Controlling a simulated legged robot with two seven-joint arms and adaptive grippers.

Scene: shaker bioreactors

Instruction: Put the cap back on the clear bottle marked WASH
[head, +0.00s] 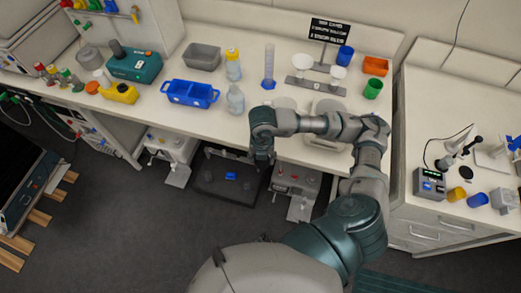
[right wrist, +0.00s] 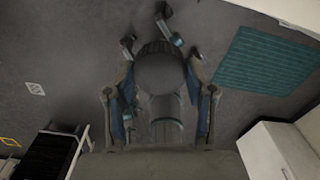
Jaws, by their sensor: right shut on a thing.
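A clear bottle (head: 235,99) stands upright near the front edge of the bench, beside the blue basket. No cap shows on it, and its marking is too small to read. My right gripper (head: 262,160) hangs in front of the bench edge, to the right of and nearer than the bottle. In the right wrist view, its fingers are shut on a round grey cap (right wrist: 160,72) with a dark ribbed rim. The cap cannot be made out in the head view. My left gripper is not in view.
A yellow-capped bottle (head: 233,66) stands behind the clear one. The blue basket (head: 190,94) is to its left, a measuring cylinder (head: 268,68) to its right. A grey tray (head: 202,56) stands behind the basket. A balance (head: 315,85) stands further right.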

